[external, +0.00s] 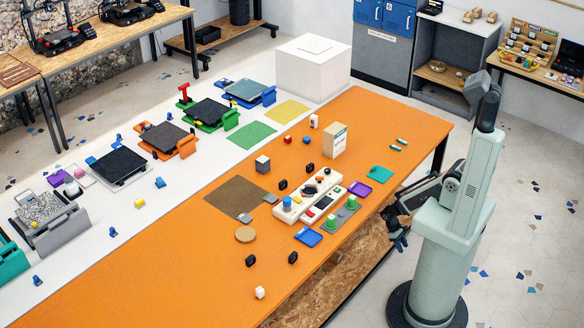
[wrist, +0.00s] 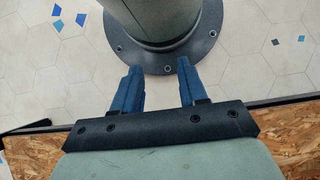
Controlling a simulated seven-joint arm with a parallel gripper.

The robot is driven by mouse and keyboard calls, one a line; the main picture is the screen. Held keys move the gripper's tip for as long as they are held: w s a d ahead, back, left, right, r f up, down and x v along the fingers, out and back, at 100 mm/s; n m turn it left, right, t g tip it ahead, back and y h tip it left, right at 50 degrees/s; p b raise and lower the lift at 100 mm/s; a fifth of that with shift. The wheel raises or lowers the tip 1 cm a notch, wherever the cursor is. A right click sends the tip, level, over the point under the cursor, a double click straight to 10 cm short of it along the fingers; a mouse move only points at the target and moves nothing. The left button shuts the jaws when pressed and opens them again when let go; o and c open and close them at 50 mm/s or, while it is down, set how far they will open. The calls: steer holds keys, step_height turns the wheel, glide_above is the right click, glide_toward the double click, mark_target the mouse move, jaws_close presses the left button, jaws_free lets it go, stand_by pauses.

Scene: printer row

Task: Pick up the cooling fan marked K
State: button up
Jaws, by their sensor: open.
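Several small black blocks that look like cooling fans lie on the orange table top: one near the back (external: 310,167), one left of the white control panel (external: 283,184), and two toward the front, the left one (external: 250,261) and the right one (external: 293,258). Their letters are too small to read, so I cannot tell which is marked K. My gripper (external: 400,241) hangs beside the table's right edge, off the table and apart from all of them. In the wrist view its blue fingers (wrist: 160,82) are apart with nothing between them, above the floor.
The orange table (external: 180,265) holds a white control panel (external: 310,196), a brown mat (external: 236,196), a cork disc (external: 245,234), a blue tray (external: 308,237), a purple tray (external: 356,189) and an upright box (external: 335,140). Bare table lies at front left.

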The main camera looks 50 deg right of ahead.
stand_by(0.3)
steer(key=shift+o, duration=0.8)
